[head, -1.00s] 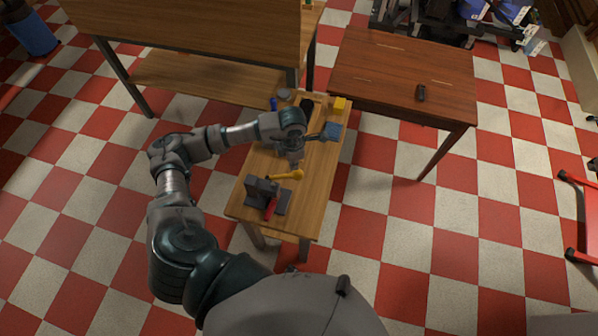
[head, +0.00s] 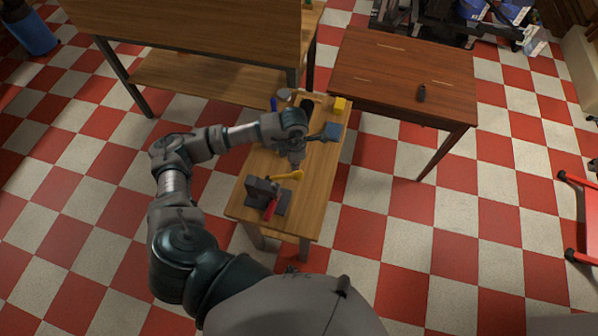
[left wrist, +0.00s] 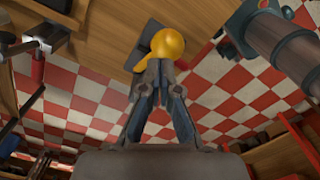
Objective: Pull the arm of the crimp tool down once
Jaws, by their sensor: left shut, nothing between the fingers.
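The crimp tool (head: 258,187) is a dark grey device at the near end of the narrow wooden table, with a red handle (head: 270,208) at its front. Its yellow arm (head: 284,177) sticks out to the right and ends in a rounded knob. My left gripper (head: 296,163) is just above and behind the knob, pointing down. In the left wrist view, the fingertips (left wrist: 160,64) come together at the yellow knob (left wrist: 167,43), shut with nothing between them. I cannot tell whether they touch it. My right gripper is not in view.
The narrow table (head: 318,185) also bears a yellow block (head: 339,104) and a blue item (head: 331,131) at its far end. A wooden bench (head: 200,75) stands behind.

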